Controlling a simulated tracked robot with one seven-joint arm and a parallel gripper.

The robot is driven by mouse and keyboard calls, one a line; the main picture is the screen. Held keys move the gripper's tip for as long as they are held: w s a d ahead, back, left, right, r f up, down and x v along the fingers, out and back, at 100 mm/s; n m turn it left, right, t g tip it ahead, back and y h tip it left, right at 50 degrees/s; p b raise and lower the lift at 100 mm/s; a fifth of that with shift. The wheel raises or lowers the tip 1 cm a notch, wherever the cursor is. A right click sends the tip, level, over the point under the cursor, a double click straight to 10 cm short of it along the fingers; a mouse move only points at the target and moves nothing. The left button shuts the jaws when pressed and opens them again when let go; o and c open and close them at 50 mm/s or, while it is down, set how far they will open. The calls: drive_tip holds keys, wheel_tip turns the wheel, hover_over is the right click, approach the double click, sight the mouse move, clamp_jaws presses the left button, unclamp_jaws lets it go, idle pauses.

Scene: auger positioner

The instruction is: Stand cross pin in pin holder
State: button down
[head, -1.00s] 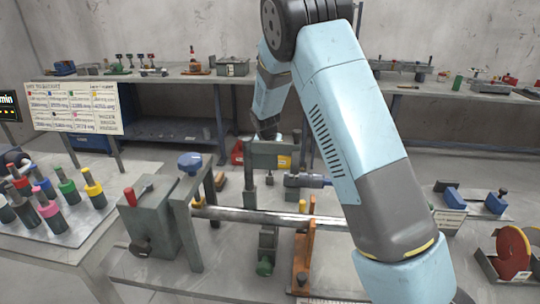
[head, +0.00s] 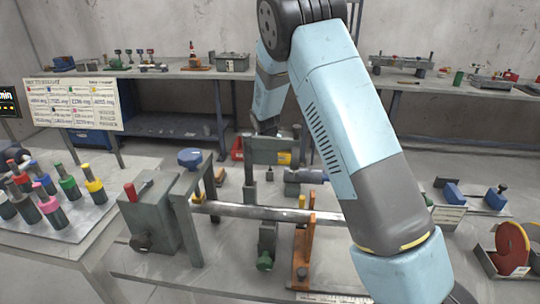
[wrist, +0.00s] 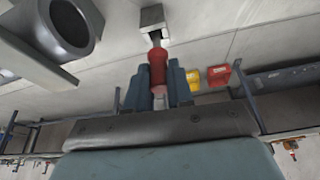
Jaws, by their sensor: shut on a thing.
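My gripper (wrist: 158,80) shows in the wrist view, its two blue-grey fingers shut on a red cylindrical piece that I take for the cross pin (wrist: 157,66). A thin grey tip of the pin points away from the fingers, toward a small grey block with a square dark opening (wrist: 152,15), possibly the pin holder. The tip overlaps the opening in the picture; I cannot tell whether it is inside. In the head view my wrist end (head: 265,126) is behind the grey machine block (head: 272,150), which hides the fingers and the pin.
A long grey shaft (head: 270,213) runs across the bench beside a grey housing (head: 152,212) and an orange bracket (head: 304,250). A large grey tube (wrist: 70,25) is close at the upper left in the wrist view. Several coloured-top pieces stand on a tray (head: 75,228) at left.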

drive_tip(key=shift+f, duration=0.55)
drive_tip(key=c, duration=0.9)
unclamp_jaws()
drive_tip(key=v, duration=1.3)
drive_tip(key=shift+s+r, duration=0.15)
drive_tip(key=shift+r, duration=0.15)
